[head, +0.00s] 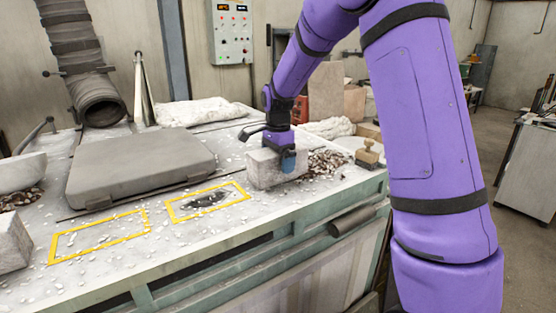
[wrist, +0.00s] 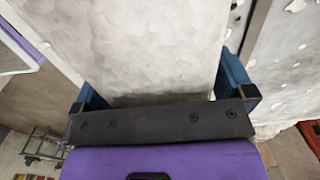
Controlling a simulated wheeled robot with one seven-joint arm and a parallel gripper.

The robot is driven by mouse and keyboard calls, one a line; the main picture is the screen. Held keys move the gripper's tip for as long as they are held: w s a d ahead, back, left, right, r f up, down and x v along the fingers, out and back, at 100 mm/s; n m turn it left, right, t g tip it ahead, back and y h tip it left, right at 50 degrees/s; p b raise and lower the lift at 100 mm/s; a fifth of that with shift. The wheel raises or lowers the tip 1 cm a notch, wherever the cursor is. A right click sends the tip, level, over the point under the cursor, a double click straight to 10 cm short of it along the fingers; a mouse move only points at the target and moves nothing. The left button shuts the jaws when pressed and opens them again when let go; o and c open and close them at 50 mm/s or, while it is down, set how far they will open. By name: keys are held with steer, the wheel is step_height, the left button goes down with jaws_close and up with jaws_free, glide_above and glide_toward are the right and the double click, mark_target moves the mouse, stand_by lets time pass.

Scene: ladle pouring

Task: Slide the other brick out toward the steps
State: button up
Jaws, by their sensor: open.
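A pale grey brick (head: 262,172) lies on the bench just right of the right yellow outline. My gripper (head: 288,160) is down at its right end, pointing downward. In the wrist view the brick (wrist: 150,45) fills the space between the two blue fingers of my gripper (wrist: 165,88), one finger beside each long side. The fingers are open; I cannot tell whether either touches the brick. Another grey brick (head: 12,245) stands at the left edge of the head view, partly cut off. I cannot make out any steps.
Two yellow outlines mark the bench top: the left one (head: 98,237) holds only chips, the right one (head: 207,201) a dark patch. A grey slab (head: 140,165) lies behind them. Rubble (head: 326,163) and a small wooden-topped block (head: 368,153) are right of the brick.

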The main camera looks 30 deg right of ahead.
step_height(320, 180, up, 11)
steer(key=shift+f, duration=0.1)
stand_by(0.4)
stand_by(0.4)
steer(key=s+a+r+n+t, duration=0.15)
steer(key=s+r+n, duration=0.25)
steer(key=s, duration=0.5)
steer(key=s+a+r+n+t, duration=0.1)
steer(key=s+a+r+n, duration=0.2)
steer(key=s, duration=0.5)
steer(key=s+a+f+n+t, duration=0.1)
steer(key=s+f+n+t, duration=0.1)
steer(key=s+n, duration=0.8)
steer(key=s+f, duration=0.1)
steer(key=s, duration=0.6)
steer(key=shift+s+t, duration=0.3)
steer(key=shift+t, duration=0.05)
steer(key=shift+f, duration=0.1)
